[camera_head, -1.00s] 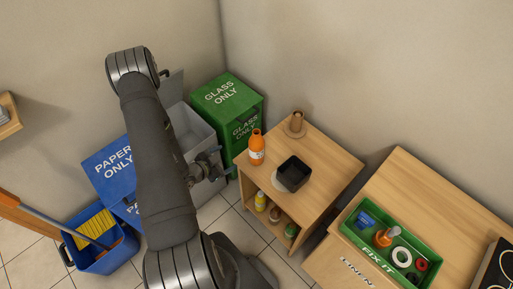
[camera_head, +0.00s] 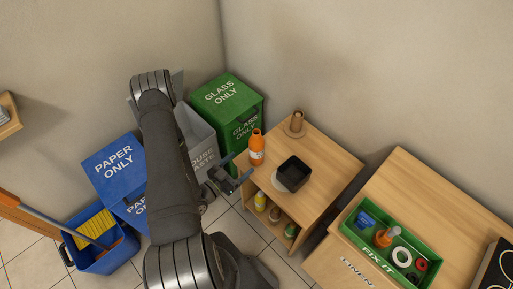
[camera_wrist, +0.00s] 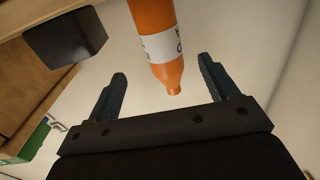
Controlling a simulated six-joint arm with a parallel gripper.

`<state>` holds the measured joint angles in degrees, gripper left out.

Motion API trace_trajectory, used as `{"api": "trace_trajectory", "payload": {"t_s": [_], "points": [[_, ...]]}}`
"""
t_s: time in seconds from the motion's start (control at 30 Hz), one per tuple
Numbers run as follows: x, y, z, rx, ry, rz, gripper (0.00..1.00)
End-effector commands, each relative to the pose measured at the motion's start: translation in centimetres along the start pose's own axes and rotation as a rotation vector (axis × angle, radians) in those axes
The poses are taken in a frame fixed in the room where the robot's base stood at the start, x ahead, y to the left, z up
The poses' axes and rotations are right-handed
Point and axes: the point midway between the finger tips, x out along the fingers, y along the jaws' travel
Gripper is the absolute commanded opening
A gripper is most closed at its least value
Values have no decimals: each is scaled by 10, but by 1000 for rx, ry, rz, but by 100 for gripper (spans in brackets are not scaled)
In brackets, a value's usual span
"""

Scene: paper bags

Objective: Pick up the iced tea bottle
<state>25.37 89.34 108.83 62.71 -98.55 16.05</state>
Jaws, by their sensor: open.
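The iced tea bottle looks to be the orange bottle (camera_head: 257,150) with a white label. It stands upright on the left part of the small wooden cabinet's top. In the wrist view the orange bottle (camera_wrist: 154,20) reaches in from the top, between and beyond the fingertips, with its narrow neck toward me. My gripper (camera_head: 234,170) is open and empty, just left of the bottle and apart from it. The open fingers of my gripper (camera_wrist: 162,68) also show in the wrist view. The bottle's base is cut off in that view.
A black square container (camera_head: 293,174) stands right of the bottle on the wooden cabinet (camera_head: 335,165). A brown item (camera_head: 297,122) stands behind. The green glass bin (camera_head: 228,95) is close behind left. Small containers sit on the shelf below. A green toolbox (camera_head: 392,243) is at right.

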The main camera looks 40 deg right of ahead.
Motion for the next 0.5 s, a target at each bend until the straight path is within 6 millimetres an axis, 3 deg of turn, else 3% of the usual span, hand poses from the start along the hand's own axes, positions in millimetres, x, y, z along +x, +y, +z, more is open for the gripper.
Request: {"api": "trace_trajectory", "payload": {"t_s": [0.3, 0.5], "points": [[46, 1, 0, 2, 2, 5, 79], [65, 0, 0, 2, 1, 2, 79]]}}
